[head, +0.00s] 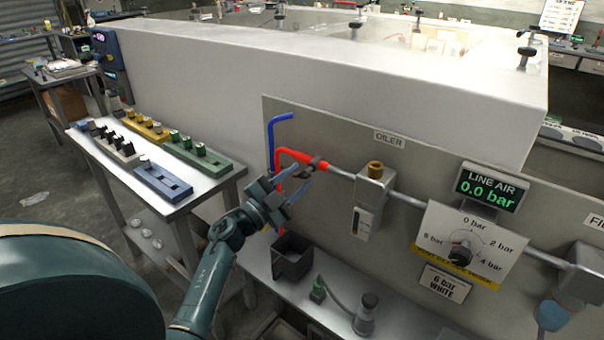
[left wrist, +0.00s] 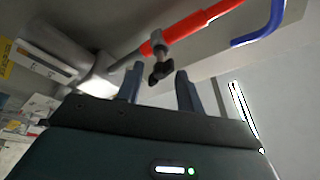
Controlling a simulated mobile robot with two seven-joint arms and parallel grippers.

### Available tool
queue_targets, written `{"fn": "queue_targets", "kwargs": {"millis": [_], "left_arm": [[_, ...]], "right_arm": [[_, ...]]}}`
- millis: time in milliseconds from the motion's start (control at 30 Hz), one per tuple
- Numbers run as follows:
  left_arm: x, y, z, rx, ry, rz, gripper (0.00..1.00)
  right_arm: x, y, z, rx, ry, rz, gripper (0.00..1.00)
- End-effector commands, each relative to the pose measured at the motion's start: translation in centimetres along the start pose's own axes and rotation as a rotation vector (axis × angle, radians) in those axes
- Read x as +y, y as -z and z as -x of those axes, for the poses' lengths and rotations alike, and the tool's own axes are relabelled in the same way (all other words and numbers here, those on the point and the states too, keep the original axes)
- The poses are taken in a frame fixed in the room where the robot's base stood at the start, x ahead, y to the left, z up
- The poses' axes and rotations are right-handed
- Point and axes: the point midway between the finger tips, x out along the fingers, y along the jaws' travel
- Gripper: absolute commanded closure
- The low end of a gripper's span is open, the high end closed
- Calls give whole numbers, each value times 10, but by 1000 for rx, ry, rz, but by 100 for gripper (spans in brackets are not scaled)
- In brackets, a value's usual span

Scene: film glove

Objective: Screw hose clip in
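A red hose (head: 292,154) runs onto the grey pipe at the left of the oiler; it also shows in the left wrist view (left wrist: 195,28). A hose clip (head: 314,163) sits around the joint, and its dark wing screw (left wrist: 160,73) hangs from it. My left gripper (head: 303,178) is just below and left of the clip in the head view. In the left wrist view its fingers (left wrist: 159,72) are open, with the wing screw between or just beyond the tips and a gap on each side. My right gripper is not in view.
The oiler (head: 370,190) and a dial panel (head: 470,245) are on the panel to the right. The display (head: 490,187) reads 0.0 bar. A blue hose (head: 272,135) rises at left. A black bin (head: 292,257) stands below my left gripper. A side table (head: 150,170) holds coloured racks.

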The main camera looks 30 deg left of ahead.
Motion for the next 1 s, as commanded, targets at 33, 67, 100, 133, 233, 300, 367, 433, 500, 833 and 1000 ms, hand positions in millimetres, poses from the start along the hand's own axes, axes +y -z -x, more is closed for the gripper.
{"fn": "queue_targets", "kwargs": {"millis": [33, 67, 100, 133, 233, 300, 367, 433, 500, 833, 1000], "left_arm": [[0, 0, -8, 1, 2, 2, 63], [0, 0, -11, 0, 2, 2, 63], [0, 0, -15, 0, 2, 1, 63], [0, 0, -17, 0, 1, 2, 63], [0, 0, -22, 0, 1, 1, 63], [0, 0, -23, 0, 0, 1, 63], [0, 0, -23, 0, 0, 1, 63], [1, 0, -23, 0, 0, 1, 63], [1, 0, -23, 0, 0, 0, 63], [0, 0, -22, -1, 0, 1, 89], [1, 0, -22, 0, 0, 1, 100]], "right_arm": [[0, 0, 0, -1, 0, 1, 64], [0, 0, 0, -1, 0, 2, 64], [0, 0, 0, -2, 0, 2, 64], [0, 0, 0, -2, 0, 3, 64], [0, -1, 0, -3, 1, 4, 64], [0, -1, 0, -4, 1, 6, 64], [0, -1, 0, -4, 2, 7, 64], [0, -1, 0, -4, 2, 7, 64], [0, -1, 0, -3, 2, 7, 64], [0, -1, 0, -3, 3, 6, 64], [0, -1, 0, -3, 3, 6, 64]]}}
